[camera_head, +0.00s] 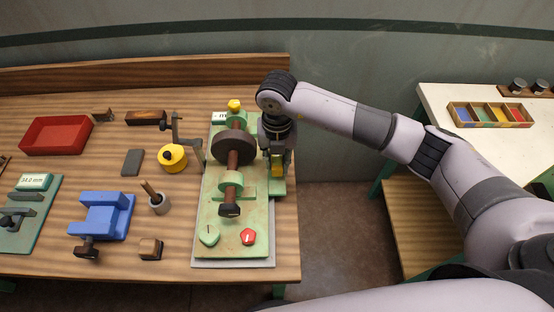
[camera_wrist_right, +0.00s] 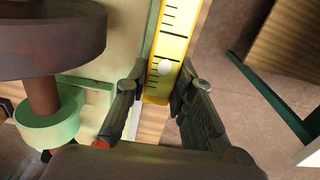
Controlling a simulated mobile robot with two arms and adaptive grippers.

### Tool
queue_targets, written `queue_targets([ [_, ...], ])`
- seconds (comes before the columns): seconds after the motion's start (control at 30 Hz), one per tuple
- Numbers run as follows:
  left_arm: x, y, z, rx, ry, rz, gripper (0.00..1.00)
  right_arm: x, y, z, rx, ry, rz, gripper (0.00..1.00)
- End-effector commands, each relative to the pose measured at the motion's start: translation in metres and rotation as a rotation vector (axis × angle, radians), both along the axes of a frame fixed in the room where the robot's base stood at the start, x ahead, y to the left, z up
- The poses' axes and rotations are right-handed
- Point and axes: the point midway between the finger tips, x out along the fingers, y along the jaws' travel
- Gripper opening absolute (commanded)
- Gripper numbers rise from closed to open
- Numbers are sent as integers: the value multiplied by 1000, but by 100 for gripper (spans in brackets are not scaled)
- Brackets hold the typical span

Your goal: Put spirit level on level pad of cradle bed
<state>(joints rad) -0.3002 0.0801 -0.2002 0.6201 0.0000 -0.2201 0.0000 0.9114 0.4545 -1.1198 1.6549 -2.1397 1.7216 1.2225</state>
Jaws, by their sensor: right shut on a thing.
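A yellow bar with black tick marks and a white round spot, which looks like the spirit level (camera_wrist_right: 177,35), sits between the fingers of my right gripper (camera_wrist_right: 163,78). The gripper is shut on it. In the head view the right gripper (camera_head: 277,150) points down at the right edge of the green bed (camera_head: 221,234), and a bit of yellow shows below it. The bed carries a dark drum (camera_head: 233,147) on a brown shaft. My arm hides part of the bed's right side. I cannot make out the level pad. The left gripper is not in view.
The drum is close left of the right gripper.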

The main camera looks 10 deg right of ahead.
Motion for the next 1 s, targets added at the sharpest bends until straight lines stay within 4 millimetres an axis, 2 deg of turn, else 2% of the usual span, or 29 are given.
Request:
queue_targets([
  [1.0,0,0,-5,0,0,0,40,0,0,-2,0,0,0,0],
])
